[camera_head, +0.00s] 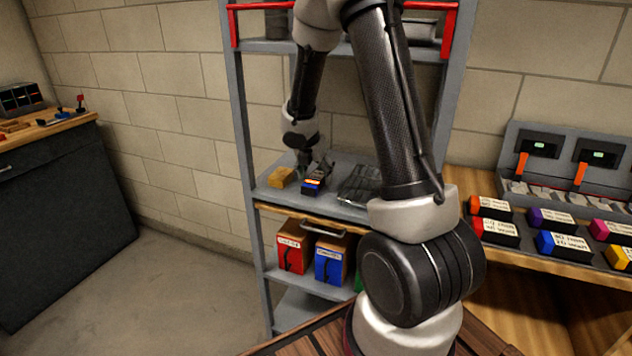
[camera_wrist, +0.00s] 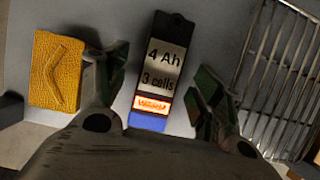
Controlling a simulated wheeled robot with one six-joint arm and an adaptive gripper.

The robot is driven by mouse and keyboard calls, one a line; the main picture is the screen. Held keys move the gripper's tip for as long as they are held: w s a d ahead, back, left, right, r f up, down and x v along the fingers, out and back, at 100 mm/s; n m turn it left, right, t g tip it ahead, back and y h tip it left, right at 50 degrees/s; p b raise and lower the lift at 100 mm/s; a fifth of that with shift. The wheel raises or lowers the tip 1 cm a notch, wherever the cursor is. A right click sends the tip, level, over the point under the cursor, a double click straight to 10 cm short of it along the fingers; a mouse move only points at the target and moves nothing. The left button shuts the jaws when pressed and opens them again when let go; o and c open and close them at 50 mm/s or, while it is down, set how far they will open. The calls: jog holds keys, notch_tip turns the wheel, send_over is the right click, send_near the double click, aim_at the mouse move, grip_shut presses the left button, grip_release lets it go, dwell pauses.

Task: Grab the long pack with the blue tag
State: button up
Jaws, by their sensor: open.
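A long black pack (camera_wrist: 163,56) lies on the grey shelf, with a pale label reading "4 Ah 3 cells", a small orange sticker and a blue end. In the head view the same pack (camera_head: 314,187) shows its blue end toward the front. My gripper (camera_wrist: 160,72) is open above it, with one finger on each side of the pack and visible gaps between. In the head view my gripper (camera_head: 313,166) is just over the pack; its fingertips are partly hard to make out.
A yellow textured case (camera_wrist: 57,72) lies close left of the gripper. A wire tray (camera_wrist: 283,70) lies close on the right. Red (camera_head: 295,250) and blue boxes (camera_head: 330,262) stand on the shelf below. Coloured packs (camera_head: 560,244) and chargers (camera_head: 590,150) sit on the right bench.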

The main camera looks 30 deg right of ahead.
jog(key=shift+w+d+f, duration=0.1)
jog(key=shift+d+f, duration=0.05)
jog(key=shift+f, duration=0.35)
jog(key=c, duration=1.4)
jog(key=shift+o, duration=0.2)
jog(key=shift+r, duration=0.15)
